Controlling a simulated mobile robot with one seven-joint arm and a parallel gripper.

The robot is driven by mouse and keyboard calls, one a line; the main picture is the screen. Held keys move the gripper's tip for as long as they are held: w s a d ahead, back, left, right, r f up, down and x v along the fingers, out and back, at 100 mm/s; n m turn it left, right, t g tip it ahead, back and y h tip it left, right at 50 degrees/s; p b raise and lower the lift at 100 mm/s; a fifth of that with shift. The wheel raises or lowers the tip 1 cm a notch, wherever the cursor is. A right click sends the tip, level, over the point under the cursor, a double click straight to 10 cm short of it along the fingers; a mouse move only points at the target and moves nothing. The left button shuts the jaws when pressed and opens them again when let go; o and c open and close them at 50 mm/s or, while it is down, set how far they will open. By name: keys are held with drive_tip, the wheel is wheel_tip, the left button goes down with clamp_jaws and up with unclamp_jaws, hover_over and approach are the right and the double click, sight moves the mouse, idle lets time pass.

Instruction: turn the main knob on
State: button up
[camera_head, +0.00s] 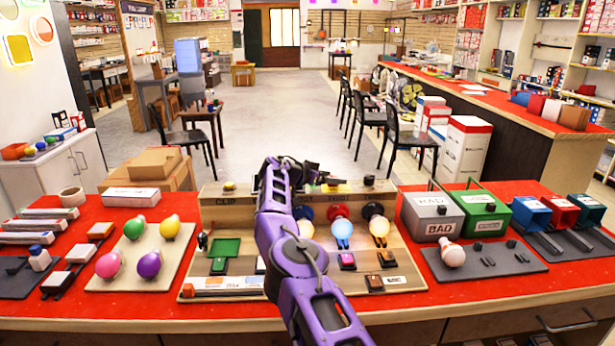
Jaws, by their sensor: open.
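A wooden test board (215,215) stands on the red counter, with small fittings along its back ledge. A yellow button (230,186) is at its left end, and a small dark knob (369,180) is right of centre. I cannot tell which fitting is the main knob; my arm hides part of the board's middle. My purple arm reaches over the board from the front. My gripper (293,170) is at the back ledge, left of the dark knob. It is open, and nothing shows held in it. Whether it touches a fitting is unclear.
Blue, red and dark lamp sockets with bulbs (342,228) are close right of my arm. Coloured bulbs (150,264) lie on a tray at left. A grey BAD bin (431,215) and green bin (484,212) stand at right. Open floor lies beyond the counter.

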drive_tip(key=v, duration=1.6)
drive_tip(key=shift+a, duration=0.25)
drive_tip(key=shift+s+d, duration=0.1)
drive_tip(key=shift+s, duration=0.05)
